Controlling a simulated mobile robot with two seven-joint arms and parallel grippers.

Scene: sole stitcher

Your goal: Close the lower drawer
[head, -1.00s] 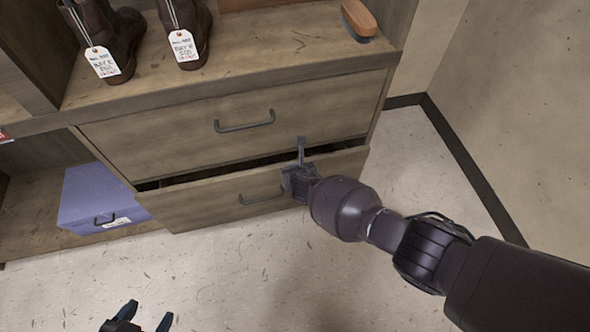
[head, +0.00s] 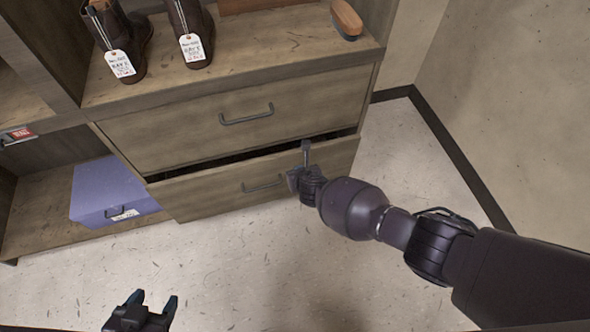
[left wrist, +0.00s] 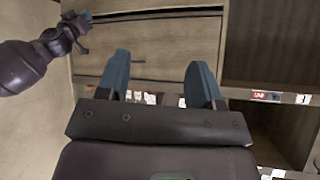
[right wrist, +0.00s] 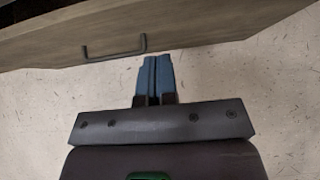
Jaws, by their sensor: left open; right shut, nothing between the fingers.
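The lower drawer (head: 215,195) is a wooden drawer with a dark bar handle (head: 264,185). It stands partly open, with a dark gap along its top edge below the upper drawer. My right gripper (head: 306,157) is shut and empty at the right part of its front, with fingers overlapping the top edge in the head view. The right wrist view shows the drawer front (right wrist: 210,22) just beyond the shut fingertips (right wrist: 154,62); contact is unclear. My left gripper (head: 154,299) is open and empty, low at the left over the floor; its spread fingers show in the left wrist view (left wrist: 160,75).
The closed upper drawer (head: 200,130) is above. Brown boots with tags (head: 190,30) and a brush (head: 346,18) stand on top. A purple box (head: 105,195) sits on the low shelf at left. Floor (head: 300,270) in front is clear; a wall is at right.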

